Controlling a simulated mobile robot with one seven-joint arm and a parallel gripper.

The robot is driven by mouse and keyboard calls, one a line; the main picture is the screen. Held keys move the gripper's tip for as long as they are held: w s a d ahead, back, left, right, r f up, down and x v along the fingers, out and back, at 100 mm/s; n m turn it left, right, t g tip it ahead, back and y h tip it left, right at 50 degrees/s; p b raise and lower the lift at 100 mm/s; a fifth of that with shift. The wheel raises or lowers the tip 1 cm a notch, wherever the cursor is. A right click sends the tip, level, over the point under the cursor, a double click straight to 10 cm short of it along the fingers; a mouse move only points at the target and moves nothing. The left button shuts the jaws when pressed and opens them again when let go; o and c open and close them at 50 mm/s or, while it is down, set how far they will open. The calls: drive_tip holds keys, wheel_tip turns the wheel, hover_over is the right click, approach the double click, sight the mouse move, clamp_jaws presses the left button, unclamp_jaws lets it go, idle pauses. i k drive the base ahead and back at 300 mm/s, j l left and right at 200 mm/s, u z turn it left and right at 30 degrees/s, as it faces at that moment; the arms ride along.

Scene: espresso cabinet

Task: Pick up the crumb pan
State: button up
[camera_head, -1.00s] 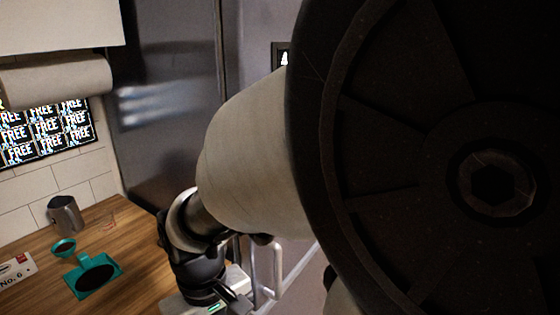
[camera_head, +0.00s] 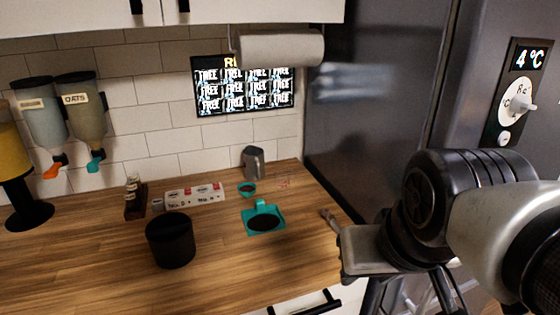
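A teal, flat, squarish piece (camera_head: 278,216) with a short upright handle at its back and a dark oval on it lies on the wooden counter. It looks like the crumb pan; the dark oval could be a recess or dark contents. My gripper (camera_head: 332,222) is at the counter's right end, to the right of the teal piece and apart from it. Only a small part of its fingers shows, the rest being hidden by its own body, so its opening does not show.
The wooden counter (camera_head: 80,265) has a black canister (camera_head: 170,243), a long white box (camera_head: 194,194), a small teal cup (camera_head: 246,190) and a grey pitcher (camera_head: 254,162). A paper roll (camera_head: 281,48) hangs above. A dark fridge (camera_head: 370,95) stands at the right.

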sight(261, 219)
drive_tip(key=u, duration=1.25)
drive_tip(key=z, duration=0.75)
drive_tip(key=k+j+z, duration=0.15)
drive_tip(key=k+z, duration=0.15)
drive_tip(key=k, duration=0.2)
drive_tip(key=i+j, duration=0.2)
drive_tip(key=i, duration=0.15)
drive_tip(key=i+j, duration=0.15)
drive_tip(key=i, duration=0.2)
